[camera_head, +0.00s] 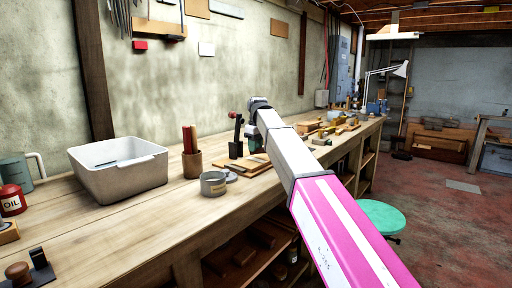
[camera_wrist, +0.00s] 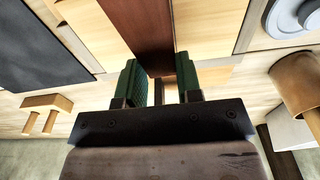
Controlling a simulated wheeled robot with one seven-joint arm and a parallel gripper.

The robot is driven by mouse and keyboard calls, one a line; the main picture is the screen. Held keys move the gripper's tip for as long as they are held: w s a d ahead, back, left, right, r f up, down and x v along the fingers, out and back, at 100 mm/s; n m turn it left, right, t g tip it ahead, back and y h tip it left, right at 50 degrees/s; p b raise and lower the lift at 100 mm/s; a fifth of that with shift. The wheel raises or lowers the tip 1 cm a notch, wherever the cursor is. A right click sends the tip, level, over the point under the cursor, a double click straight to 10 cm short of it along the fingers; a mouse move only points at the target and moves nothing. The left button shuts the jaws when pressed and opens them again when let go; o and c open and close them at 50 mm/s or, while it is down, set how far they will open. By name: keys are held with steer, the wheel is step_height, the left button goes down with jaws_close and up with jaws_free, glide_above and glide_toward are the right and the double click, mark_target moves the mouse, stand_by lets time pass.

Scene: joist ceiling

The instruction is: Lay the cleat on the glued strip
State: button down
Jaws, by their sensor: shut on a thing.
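In the wrist view my gripper (camera_wrist: 158,82) is shut on a dark reddish-brown wooden bar (camera_wrist: 147,28), which appears to be the cleat. The bar sits between the green finger pads and runs out past the top of the picture. Pale wooden pieces (camera_wrist: 212,40) lie beneath it; I cannot tell which is the glued strip, and no glue is clear. I cannot tell whether the bar touches the wood below. In the head view my arm mostly hides the gripper, above flat boards (camera_head: 253,168) on the bench.
On the workbench (camera_head: 120,222), a grey-white tub (camera_head: 118,180), a brown cup with red sticks (camera_head: 192,163) and a grey tin (camera_head: 213,184) stand left of the boards. Several tools and wood pieces lie farther along. A green stool (camera_head: 382,216) stands beside the bench.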

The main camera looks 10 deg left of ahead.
steer(key=shift+w+a+t+y, duration=0.3)
steer(key=shift+a+y, duration=0.1)
steer(key=shift+y, duration=0.3)
steer(key=shift+w+a+t+y, duration=0.15)
steer(key=shift+a+t+y, duration=0.2)
steer(key=shift+y, duration=0.35)
steer(key=shift+f, duration=1.05)
steer(key=shift+f, duration=0.3)
stand_by(0.4)
steer(key=c, duration=0.7)
jaws_free()
steer(key=shift+r, duration=0.1)
